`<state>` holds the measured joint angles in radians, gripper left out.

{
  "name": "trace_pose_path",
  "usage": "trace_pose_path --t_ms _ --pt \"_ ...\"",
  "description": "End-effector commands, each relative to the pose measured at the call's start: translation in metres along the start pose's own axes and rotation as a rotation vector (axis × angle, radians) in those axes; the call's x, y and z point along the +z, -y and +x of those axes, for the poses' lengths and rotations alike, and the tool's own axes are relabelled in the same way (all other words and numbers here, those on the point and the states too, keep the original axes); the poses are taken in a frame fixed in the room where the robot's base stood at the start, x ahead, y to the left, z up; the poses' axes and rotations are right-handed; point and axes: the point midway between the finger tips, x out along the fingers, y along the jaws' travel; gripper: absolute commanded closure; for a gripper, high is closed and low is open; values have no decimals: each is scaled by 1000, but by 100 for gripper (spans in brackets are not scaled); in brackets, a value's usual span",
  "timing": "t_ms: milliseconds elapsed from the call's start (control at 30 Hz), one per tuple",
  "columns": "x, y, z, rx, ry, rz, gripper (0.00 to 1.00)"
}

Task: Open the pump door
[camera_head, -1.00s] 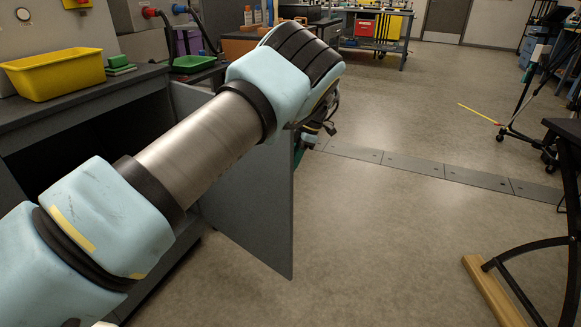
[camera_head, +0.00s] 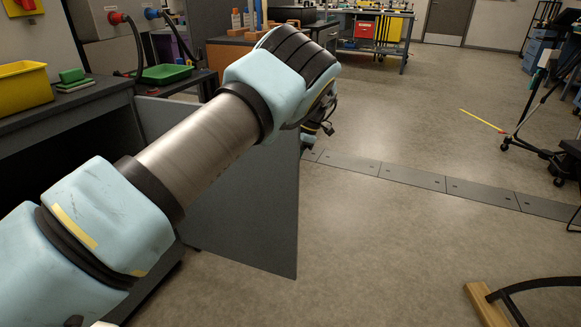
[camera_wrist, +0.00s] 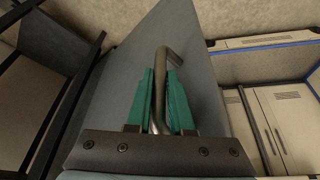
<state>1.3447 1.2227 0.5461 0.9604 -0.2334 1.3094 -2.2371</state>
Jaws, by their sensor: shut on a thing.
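The pump door (camera_head: 240,205) is a flat grey panel, swung out from the dark bench cabinet (camera_head: 60,160). It stands ajar at a wide angle, behind my arm in the head view. In the wrist view the door (camera_wrist: 195,40) fills the middle, with a bent metal bar handle (camera_wrist: 160,75) on it. My gripper (camera_wrist: 155,95) has green fingers closed around this handle. In the head view the fingers and handle are hidden behind my arm and the door. The cabinet's inside is dark.
A wood-footed stand (camera_head: 490,303) is at the lower right, and a tripod (camera_head: 535,125) is farther back. The floor (camera_head: 400,230) right of the door is open.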

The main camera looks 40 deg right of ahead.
Motion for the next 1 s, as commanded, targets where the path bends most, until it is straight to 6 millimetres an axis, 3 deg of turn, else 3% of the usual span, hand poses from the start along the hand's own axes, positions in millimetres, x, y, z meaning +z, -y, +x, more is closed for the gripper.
trace_pose_path --t_ms 133,167,400,767,1000 --pt "-1 -1 1 -1 -1 -1 100" --pt "-1 -1 1 -1 -2 -1 79" --pt "-1 0 0 0 -1 -1 52" --pt "0 -1 -6 2 1 0 50" --pt "0 -1 -47 3 4 0 50"
